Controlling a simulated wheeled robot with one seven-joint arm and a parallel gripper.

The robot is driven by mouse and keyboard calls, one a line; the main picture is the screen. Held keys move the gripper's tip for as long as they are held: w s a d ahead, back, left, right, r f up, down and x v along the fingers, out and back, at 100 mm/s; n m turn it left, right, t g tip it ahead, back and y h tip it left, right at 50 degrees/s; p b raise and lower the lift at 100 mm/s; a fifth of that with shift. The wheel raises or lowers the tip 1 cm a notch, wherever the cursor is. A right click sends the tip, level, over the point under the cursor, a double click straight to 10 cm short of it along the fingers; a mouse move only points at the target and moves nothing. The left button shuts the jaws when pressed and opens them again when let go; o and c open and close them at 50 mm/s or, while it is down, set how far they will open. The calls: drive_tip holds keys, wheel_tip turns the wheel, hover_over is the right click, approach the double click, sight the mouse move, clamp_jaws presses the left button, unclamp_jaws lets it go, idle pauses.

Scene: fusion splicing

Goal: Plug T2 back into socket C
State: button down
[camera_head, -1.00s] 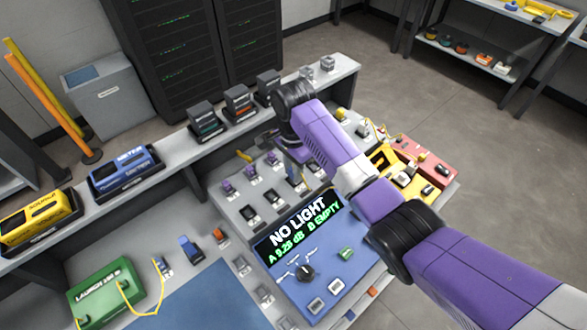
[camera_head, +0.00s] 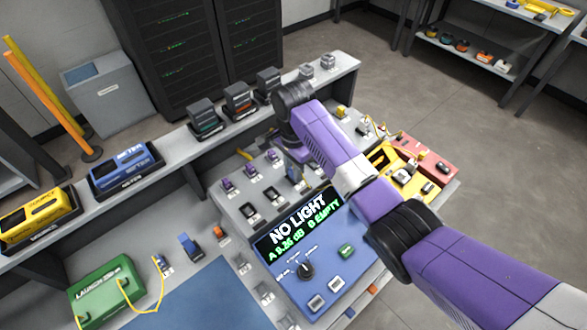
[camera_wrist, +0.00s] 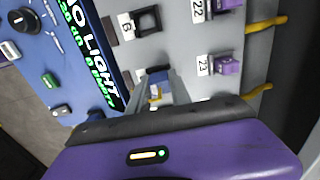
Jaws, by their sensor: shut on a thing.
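A bit of yellow shows between the fingers. The plug's tag is not readable, and its lower end is hidden, so I cannot tell whether it sits in a socket. In the head view my arm mostly covers the gripper; a blue piece (camera_head: 293,171) shows there. A dark-framed socket (camera_wrist: 148,20) lies beside the gripper, next to a label that looks like B or G. Socket C's label is not readable.
Purple plugs (camera_wrist: 226,65) labelled 22 and 23 stand close to the gripper. The blue meter (camera_head: 330,262) reads NO LIGHT and B EMPTY. Yellow hooks (camera_wrist: 258,90) stick out at the panel's edge. A red and yellow station (camera_head: 425,165) lies beyond my arm.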

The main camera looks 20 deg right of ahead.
drive_tip(key=c, duration=1.1)
unclamp_jaws()
drive_tip(key=shift+r+b, duration=0.6)
drive_tip(key=shift+r, duration=3.25)
